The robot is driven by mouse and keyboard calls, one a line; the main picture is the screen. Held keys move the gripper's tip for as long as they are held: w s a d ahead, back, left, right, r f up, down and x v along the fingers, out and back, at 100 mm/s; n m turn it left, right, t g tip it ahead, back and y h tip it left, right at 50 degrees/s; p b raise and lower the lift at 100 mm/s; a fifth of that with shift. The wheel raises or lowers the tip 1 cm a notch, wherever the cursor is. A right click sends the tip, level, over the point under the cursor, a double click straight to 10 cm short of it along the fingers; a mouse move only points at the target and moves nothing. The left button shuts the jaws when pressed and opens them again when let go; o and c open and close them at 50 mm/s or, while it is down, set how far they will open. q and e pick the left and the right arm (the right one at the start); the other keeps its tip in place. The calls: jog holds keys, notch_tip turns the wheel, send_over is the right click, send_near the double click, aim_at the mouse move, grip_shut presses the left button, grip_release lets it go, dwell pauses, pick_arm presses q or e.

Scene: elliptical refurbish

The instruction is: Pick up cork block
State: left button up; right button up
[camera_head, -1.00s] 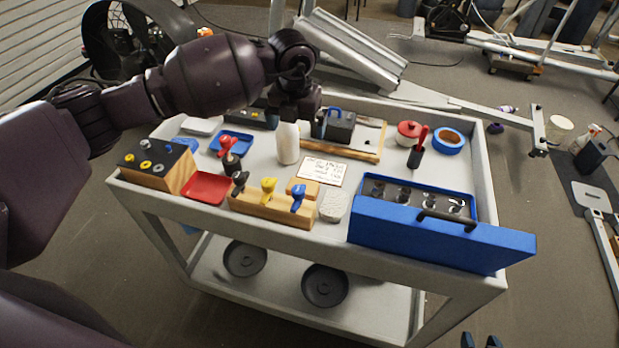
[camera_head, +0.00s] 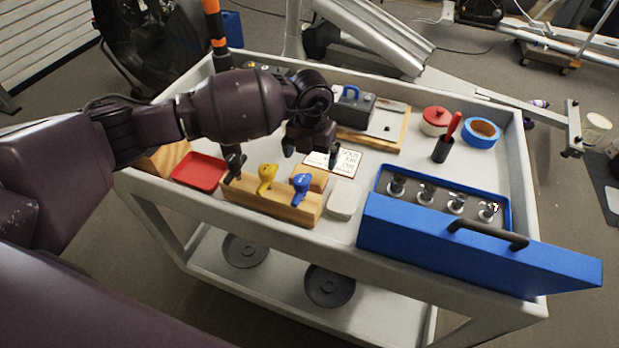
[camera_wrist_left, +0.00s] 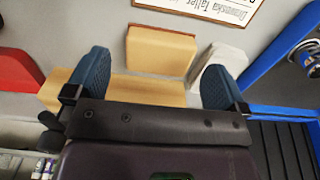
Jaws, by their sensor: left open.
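The cork block (camera_head: 310,178) is a tan block lying on the cart top, just behind the long wooden holder (camera_head: 262,203) with yellow and blue handled pieces. In the left wrist view the cork block (camera_wrist_left: 160,52) lies ahead of and between my fingers, with the wooden holder (camera_wrist_left: 135,90) nearer. My left gripper (camera_head: 310,153) is open and empty, fingers pointing down above the cart near the cork block. It also shows in the left wrist view (camera_wrist_left: 155,88) with both blue fingertips wide apart. My right gripper is out of view.
A pale block (camera_head: 343,200) sits right of the cork block. A lettered card (camera_head: 345,162) lies behind it. A red tray (camera_head: 198,171) is at left. A blue case (camera_head: 470,248) with a black handle stands at right. A red-handled tool (camera_head: 446,140) stands upright behind it.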

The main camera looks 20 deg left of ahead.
aim_at(311, 171)
pick_arm(q)
jog(key=shift+s+f, duration=0.15)
jog(key=shift+f, duration=0.35)
jog(key=f, duration=0.3)
jog(key=shift+s+d+f+b, duration=0.1)
jog(key=shift+s+f+b, duration=0.15)
jog(key=shift+b, duration=0.15)
jog(key=shift+f, duration=0.45)
jog(key=shift+r, duration=0.1)
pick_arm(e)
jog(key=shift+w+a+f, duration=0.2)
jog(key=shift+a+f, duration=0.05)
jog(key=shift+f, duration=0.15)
pick_arm(q)
jog(key=c, duration=0.7)
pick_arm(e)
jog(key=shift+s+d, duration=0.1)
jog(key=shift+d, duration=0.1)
pick_arm(q)
jog(key=shift+r, duration=0.1)
